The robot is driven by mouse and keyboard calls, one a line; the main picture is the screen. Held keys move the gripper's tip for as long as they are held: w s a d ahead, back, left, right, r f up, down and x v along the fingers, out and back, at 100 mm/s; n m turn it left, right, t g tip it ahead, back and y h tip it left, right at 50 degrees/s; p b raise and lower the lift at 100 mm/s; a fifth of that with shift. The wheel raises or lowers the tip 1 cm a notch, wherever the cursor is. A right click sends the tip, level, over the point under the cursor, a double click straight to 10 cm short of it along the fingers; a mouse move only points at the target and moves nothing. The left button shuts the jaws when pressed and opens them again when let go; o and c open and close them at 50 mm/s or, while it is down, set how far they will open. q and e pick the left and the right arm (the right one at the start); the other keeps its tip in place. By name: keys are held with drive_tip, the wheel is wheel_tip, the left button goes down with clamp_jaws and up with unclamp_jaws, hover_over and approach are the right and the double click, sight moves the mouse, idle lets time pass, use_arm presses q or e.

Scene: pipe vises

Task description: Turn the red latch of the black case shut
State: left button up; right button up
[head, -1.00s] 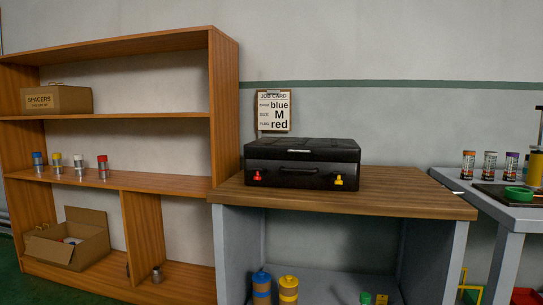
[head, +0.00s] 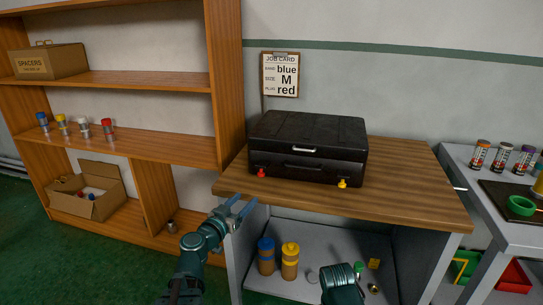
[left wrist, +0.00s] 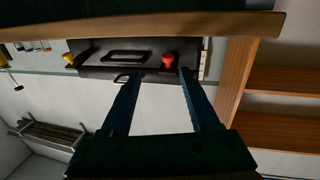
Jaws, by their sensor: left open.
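The black case (head: 318,140) lies closed on the wooden top of the workbench. Its red latch (head: 262,173) is on the left of its front face, and a yellow latch (head: 342,183) is on the right. My left gripper (head: 240,210) is open and empty, in front of the bench edge, below and left of the red latch and apart from it. In the left wrist view, which looks upside down, the red latch (left wrist: 167,60) appears beyond and between the open fingers (left wrist: 158,78). My right arm shows at the bottom, but I cannot make out its gripper.
The bench top's front edge (head: 350,206) lies close to my left gripper. A wooden shelf unit (head: 228,90) stands at the left. A job card (head: 280,75) hangs behind the case. Blue and yellow canisters (head: 290,262) stand below. A grey table (head: 465,165) is at the right.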

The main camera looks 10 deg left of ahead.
sight(261, 173)
use_arm(q)
drive_tip(key=x, duration=0.4)
drive_tip(key=a+r+x, duration=0.1)
drive_tip(key=x, duration=0.9)
drive_tip(key=shift+w+a+r, duration=0.2)
drive_tip(key=shift+a+r, duration=0.05)
drive_tip(key=shift+c, duration=0.2)
clamp_jaws()
idle(1.0)
